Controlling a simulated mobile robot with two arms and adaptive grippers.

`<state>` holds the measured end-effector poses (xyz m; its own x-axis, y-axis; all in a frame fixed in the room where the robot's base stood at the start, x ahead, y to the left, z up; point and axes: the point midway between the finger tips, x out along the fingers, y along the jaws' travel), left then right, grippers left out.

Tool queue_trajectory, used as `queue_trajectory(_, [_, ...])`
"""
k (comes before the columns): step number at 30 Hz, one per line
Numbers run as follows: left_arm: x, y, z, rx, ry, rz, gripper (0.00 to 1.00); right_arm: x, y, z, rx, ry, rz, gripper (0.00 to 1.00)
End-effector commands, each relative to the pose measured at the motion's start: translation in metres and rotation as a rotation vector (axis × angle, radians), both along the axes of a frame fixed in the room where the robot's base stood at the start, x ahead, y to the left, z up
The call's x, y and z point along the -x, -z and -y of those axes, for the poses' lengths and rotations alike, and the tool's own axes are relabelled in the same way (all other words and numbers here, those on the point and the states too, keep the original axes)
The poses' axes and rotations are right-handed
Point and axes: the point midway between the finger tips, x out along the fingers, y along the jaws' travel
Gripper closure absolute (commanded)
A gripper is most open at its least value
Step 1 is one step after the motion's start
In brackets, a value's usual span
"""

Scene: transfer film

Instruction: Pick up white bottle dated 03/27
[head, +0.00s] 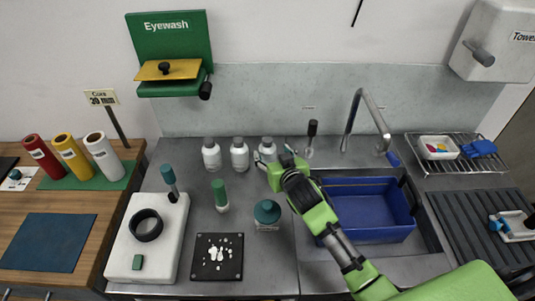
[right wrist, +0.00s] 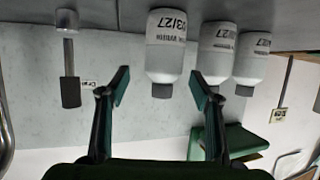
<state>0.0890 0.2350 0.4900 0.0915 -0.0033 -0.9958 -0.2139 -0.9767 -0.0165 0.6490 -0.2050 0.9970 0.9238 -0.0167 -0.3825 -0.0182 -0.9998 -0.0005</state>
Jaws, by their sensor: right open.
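Three white bottles with grey caps stand in a row at the back of the steel counter: left (head: 211,154), middle (head: 240,154) and right (head: 267,148). My right gripper (head: 276,163) is open and empty in front of the right bottle, partly covering it. In the right wrist view, which looks upside down, the nearest bottle (right wrist: 166,52) appears beyond the open fingers (right wrist: 158,82), nearer the right finger. Its label shows a date ending in 3/27. The other two bottles (right wrist: 216,50) (right wrist: 250,62) also show dates ending in /27, partly cut off. My left gripper is out of view.
A dark-handled tool (head: 311,135) stands right of the bottles, and the faucet (head: 365,110) is beyond it. A blue bin (head: 398,234) sits in the sink. A green-topped bottle (head: 220,196) and a teal-topped jar (head: 267,213) stand in front of the row.

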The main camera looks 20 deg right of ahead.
Motion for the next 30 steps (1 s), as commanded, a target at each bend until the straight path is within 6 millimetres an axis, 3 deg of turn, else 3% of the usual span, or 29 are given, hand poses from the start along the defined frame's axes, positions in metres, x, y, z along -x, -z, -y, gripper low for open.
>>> queue_trajectory(9, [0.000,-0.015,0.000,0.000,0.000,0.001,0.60,-0.036,0.012,-0.005,0.001,0.000,0.000,0.42])
queue_trajectory(20, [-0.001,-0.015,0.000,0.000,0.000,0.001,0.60,-0.041,0.016,-0.005,0.000,-0.001,0.000,0.42])
queue_trajectory(25, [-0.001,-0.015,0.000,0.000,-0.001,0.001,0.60,-0.041,0.016,-0.005,0.000,-0.001,0.000,0.86])
queue_trajectory(30, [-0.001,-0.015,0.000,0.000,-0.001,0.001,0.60,-0.041,0.015,-0.005,0.000,-0.001,0.002,0.89])
